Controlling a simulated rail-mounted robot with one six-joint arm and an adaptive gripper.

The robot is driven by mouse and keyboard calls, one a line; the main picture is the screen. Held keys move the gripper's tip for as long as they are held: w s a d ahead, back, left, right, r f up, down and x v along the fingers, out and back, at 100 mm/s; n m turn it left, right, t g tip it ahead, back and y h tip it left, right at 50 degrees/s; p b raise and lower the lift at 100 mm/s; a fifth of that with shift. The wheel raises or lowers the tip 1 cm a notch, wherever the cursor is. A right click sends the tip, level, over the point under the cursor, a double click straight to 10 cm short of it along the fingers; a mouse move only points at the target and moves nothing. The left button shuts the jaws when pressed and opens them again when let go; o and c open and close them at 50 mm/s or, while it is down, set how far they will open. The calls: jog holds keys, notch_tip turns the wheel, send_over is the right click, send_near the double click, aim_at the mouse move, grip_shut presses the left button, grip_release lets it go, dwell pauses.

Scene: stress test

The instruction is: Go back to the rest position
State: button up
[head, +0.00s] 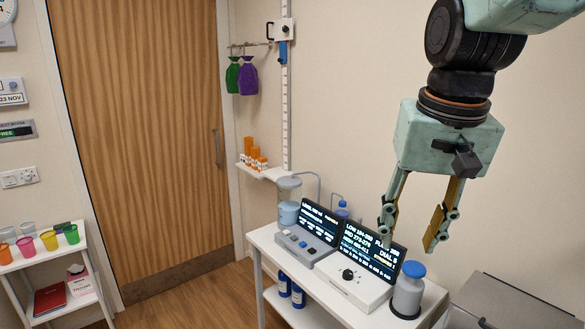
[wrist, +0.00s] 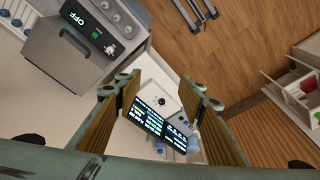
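My gripper (head: 412,228) hangs at the upper right of the head view, above the white table (head: 262,240). Its two fingers are spread apart with nothing between them. In the wrist view the gripper (wrist: 168,95) also shows open, with a clear gap between the pads. Below it on the table stand a console with a dial and a lit screen (head: 368,255) and a second console with buttons (head: 308,243). The fingertips appear above the dial console and apart from it.
A grey bottle with a blue cap (head: 408,290) stands at the table's right end. A clear container (head: 288,205) stands at its back left. Coloured cups (head: 50,240) sit on a left shelf. A grey box-like unit (wrist: 70,52) shows in the wrist view. The floor by the door (head: 140,130) is clear.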

jog(key=s+f+n+t, duration=0.1)
jog(key=s+f+n, duration=0.1)
jog(key=s, duration=1.9)
jog(key=shift+s+f+b, duration=0.25)
jog(key=shift+f+b, duration=0.1)
jog(key=shift+f, duration=0.1)
jog(key=shift+c, duration=0.2)
